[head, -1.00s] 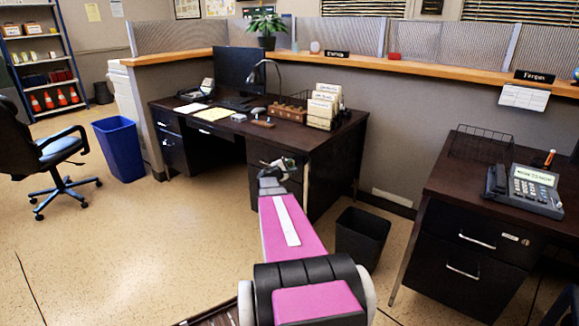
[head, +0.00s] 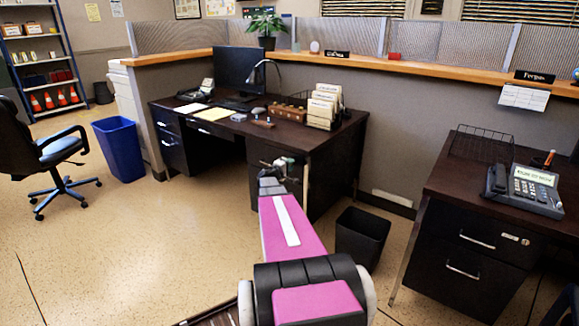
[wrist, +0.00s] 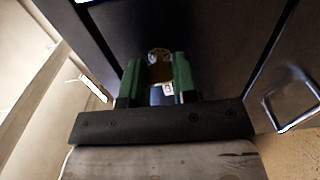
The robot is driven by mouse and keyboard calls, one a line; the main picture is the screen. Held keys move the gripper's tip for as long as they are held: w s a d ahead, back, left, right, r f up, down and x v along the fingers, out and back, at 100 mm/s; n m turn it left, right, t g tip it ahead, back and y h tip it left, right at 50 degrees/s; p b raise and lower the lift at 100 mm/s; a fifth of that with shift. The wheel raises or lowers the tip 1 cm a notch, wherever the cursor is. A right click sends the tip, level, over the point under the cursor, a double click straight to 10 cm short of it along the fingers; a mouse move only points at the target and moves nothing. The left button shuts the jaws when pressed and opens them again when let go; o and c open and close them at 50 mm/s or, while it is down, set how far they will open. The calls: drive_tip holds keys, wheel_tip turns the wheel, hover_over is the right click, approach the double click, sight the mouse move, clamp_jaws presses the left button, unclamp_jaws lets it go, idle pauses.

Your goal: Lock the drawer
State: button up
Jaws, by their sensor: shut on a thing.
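The dark desk (head: 325,158) has a right-hand drawer pedestal (head: 262,188), and my gripper (head: 284,163) is in front of it. In the wrist view my green-fingered gripper (wrist: 160,80) is shut on a small brownish thing that looks like a key (wrist: 160,72), with a small pale tag-like patch below it. A round silvery lock (wrist: 158,54) shows just beyond the fingertips, against the dark drawer front (wrist: 200,30). The key's tip is hidden, so I cannot tell how deep it sits or how it is turned. My arm covers part of the pedestal in the head view.
Metal handles show at left (wrist: 95,88) and right (wrist: 290,100) in the wrist view. A black bin (head: 362,236) stands right of my arm. A second desk (head: 470,235) is further right. A blue bin (head: 118,150) and chair (head: 50,160) stand left; floor between is clear.

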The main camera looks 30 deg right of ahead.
idle(0.3)
drive_tip(key=o, duration=0.9)
drive_tip(key=v, duration=1)
drive_tip(key=shift+s+a, duration=0.15)
drive_tip(key=shift+a, duration=0.25)
drive_tip(key=s+a+f+m+g+y, duration=0.1)
drive_tip(key=s+a+y, duration=0.4)
drive_tip(key=a, duration=0.6)
drive_tip(key=s+a+f+m+g+y, duration=0.2)
drive_tip(key=s+a+y, duration=0.4)
drive_tip(key=a, duration=0.6)
drive_tip(key=s+a+f+m+g+y, duration=0.1)
drive_tip(key=s+a+f+g+y, duration=0.3)
drive_tip(key=s+a, duration=0.5)
drive_tip(key=shift+s+a+f+y, duration=0.15)
drive_tip(key=shift+a+f+y, duration=0.2)
drive_tip(key=shift+a, duration=0.25)
drive_tip(key=shift+s+a+f+y, duration=0.15)
drive_tip(key=shift+a+f+y, duration=0.1)
drive_tip(key=shift+a+y, duration=0.3)
